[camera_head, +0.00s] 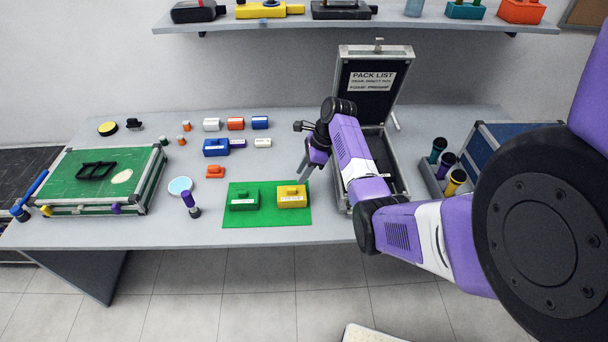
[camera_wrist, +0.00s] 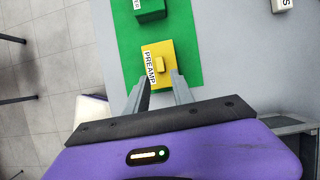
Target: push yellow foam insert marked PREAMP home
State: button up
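The yellow foam insert marked PREAMP (camera_head: 291,198) rests on the green mat (camera_head: 263,220), to the right of a green insert (camera_head: 243,199). In the wrist view the yellow insert (camera_wrist: 155,54) shows its label and a raised yellow grip on top. My gripper (camera_head: 304,173) is just behind and above it in the head view. In the wrist view the two fingers of my gripper (camera_wrist: 158,82) are apart, with nothing between them, pointing toward the insert's near edge. An open case (camera_head: 345,62) with a PACK LIST label stands to the right; my arm hides much of its inside.
A green-topped case (camera_head: 140,160) is at far left. Capped tubes (camera_head: 455,181) stand right of my arm. Grey table is bare in front of the mat.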

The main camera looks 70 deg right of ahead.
aim_at(293, 189)
jog(key=shift+b+x, duration=0.95)
jog(key=shift+b, duration=0.1)
jog(key=b+x, duration=0.5)
jog(key=x, duration=0.1)
grip_shut()
notch_tip(293, 189, up, 4)
jog(key=p, duration=0.5)
